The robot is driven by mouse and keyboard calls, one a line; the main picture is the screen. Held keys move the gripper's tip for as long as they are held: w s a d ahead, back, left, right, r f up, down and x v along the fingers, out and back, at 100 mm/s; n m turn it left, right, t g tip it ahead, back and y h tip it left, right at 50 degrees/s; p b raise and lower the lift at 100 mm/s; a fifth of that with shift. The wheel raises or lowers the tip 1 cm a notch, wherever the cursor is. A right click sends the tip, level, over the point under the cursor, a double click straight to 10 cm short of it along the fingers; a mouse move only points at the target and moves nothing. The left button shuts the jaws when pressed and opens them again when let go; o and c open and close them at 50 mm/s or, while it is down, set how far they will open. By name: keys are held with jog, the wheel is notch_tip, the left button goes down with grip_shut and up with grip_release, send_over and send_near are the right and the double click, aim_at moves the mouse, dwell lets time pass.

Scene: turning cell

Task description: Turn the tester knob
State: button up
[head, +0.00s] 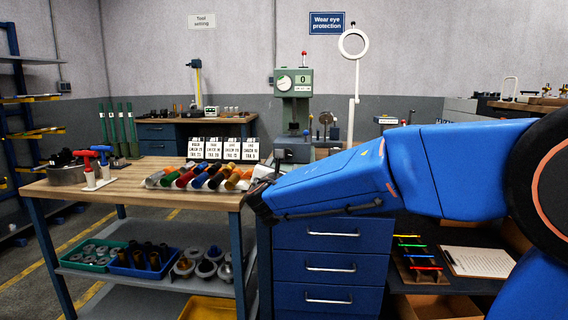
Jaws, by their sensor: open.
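The green tester (293,115) stands behind the bench, with a small display reading 0 and a red light on top. A round white dial or knob (283,83) sits on the left of its front face; its exact setting is too small to read. My gripper (258,202) is at the end of my blue arm, low over the right edge of the wooden bench, in front of and below the tester. It is open, well apart from the knob, and I see nothing held. My arm hides part of the area below the tester.
The wooden bench top (120,187) carries several coloured-handled tools (205,177), white label cards (230,149) and a red-handled tool (86,156). Blue drawers (330,268) stand under my arm. A white ring-shaped lamp (353,43) rises right of the tester.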

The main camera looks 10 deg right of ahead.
jog(key=shift+v, duration=2.05)
jog(key=n, duration=0.3)
send_near(287, 155)
jog(key=x, duration=0.8)
